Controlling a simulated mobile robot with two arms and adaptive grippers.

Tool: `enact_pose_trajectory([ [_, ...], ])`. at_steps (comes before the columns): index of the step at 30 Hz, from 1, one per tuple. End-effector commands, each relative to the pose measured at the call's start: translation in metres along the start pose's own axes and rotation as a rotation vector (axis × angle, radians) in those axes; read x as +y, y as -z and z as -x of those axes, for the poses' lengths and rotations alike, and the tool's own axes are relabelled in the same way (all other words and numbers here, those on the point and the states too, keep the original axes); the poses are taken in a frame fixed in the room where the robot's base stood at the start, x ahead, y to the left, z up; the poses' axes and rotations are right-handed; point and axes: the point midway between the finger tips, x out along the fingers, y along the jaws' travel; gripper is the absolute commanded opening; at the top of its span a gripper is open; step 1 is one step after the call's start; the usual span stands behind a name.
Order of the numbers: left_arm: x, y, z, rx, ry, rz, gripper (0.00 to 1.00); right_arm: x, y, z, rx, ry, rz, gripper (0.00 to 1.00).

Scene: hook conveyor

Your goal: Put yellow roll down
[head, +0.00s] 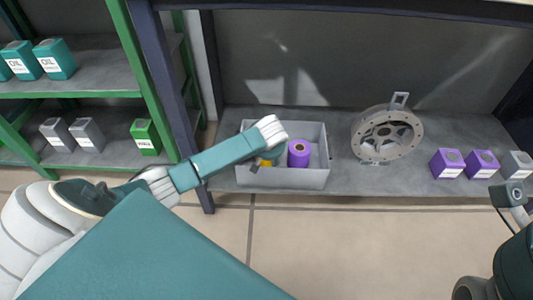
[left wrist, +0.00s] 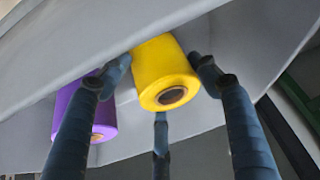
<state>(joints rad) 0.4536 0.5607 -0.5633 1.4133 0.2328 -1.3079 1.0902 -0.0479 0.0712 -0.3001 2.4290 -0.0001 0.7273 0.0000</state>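The yellow roll (head: 266,162) shows as a small patch of yellow inside the grey bin (head: 290,180), mostly hidden by my left arm and gripper. In the left wrist view the yellow roll (left wrist: 165,72) has its round end with a dark core hole facing the camera. My left gripper (left wrist: 161,75) has a finger against each side of it and a third finger below; it looks shut on the roll. A purple roll (head: 299,153) stands upright to its right in the bin; it also shows in the left wrist view (left wrist: 70,115). My right gripper is not seen.
The bin stands on a grey shelf (head: 340,180). To its right are a round metal hub (head: 387,135), purple boxes (head: 447,163) and a grey box. A dark upright post (head: 180,90) and a green rack (head: 130,60) with boxes stand to the left.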

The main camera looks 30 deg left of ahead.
Motion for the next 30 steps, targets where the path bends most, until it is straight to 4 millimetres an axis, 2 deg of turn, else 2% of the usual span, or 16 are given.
enact_pose_trajectory([
  [9,0.000,-0.001,0.000,-0.002,0.001,0.000,0.71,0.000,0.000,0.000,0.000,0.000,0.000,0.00],
  [13,0.000,0.000,0.007,-0.002,0.001,-0.001,0.71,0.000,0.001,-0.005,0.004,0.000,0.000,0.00],
  [17,0.000,0.001,0.028,-0.002,-0.001,-0.002,0.71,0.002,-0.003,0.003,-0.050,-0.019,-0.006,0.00],
  [27,0.000,0.002,0.099,-0.002,-0.001,0.000,0.71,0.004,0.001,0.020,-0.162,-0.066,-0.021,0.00],
  [30,0.001,0.001,0.111,-0.003,-0.001,0.000,0.71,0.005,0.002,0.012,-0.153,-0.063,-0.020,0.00],
])
